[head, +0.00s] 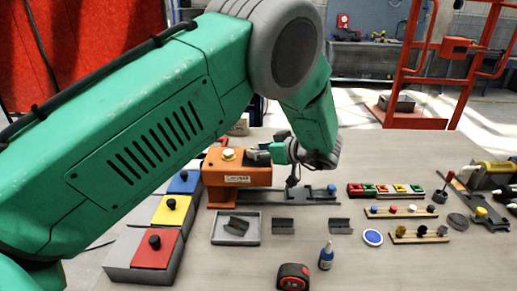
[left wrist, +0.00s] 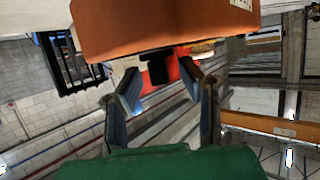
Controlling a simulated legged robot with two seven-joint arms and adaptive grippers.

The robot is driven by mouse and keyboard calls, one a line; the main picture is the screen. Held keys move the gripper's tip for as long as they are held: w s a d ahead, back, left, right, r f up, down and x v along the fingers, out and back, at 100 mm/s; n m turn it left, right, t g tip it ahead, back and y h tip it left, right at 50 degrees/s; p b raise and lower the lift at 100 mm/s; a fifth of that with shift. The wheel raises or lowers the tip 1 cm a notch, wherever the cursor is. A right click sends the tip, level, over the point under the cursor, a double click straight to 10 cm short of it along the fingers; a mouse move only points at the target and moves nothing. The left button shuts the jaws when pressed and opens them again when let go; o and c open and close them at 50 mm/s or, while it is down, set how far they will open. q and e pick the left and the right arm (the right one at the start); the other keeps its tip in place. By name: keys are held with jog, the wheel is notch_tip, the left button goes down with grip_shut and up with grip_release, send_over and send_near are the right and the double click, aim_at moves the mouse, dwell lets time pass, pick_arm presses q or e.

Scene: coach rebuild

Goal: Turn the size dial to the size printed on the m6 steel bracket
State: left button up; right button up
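A black block-like part (left wrist: 159,69), perhaps the size dial, shows beyond and between the fingertips, under the orange housing (left wrist: 165,25). I cannot tell whether they touch it. A dark bracket (head: 236,226) lies in a grey tray (head: 214,238). Two more brackets (head: 283,226) (head: 340,226) lie to the right. Their printing is unreadable.
Blue, yellow and red blocks with black knobs (head: 155,243) stand at left. A tape measure (head: 293,277), blue bottle (head: 326,256) and round blue-white disc (head: 372,237) lie in front. Racks of small parts (head: 400,212) and tools (head: 490,175) are at right. My left arm hides much of the left.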

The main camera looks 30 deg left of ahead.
pick_arm(q)
jog(key=shift+a+f, duration=0.25)
jog(key=shift+a, duration=0.3)
grip_shut()
jog(key=shift+d, duration=0.1)
jog(key=shift+r+t, duration=0.1)
jog(key=shift+t, duration=0.2)
jog(key=shift+m+t+h+p, duration=0.4)
jog(key=shift+m+t+p, duration=0.45)
jog(key=shift+m+t, duration=0.4)
jog(key=shift+m+t+h, duration=0.4)
jog(key=shift+m+t, duration=0.35)
jog(key=shift+m, duration=0.2)
jog(key=m+t+h, duration=0.1)
jog(key=m+t, duration=0.1)
jog(key=shift+t+h, duration=0.3)
jog(key=shift+h, duration=0.1)
jog(key=shift+m+t+h+b, duration=0.9)
jog(key=shift+m+t+h, duration=0.2)
jog(key=shift+m+h, duration=0.45)
jog(key=shift+m, duration=0.35)
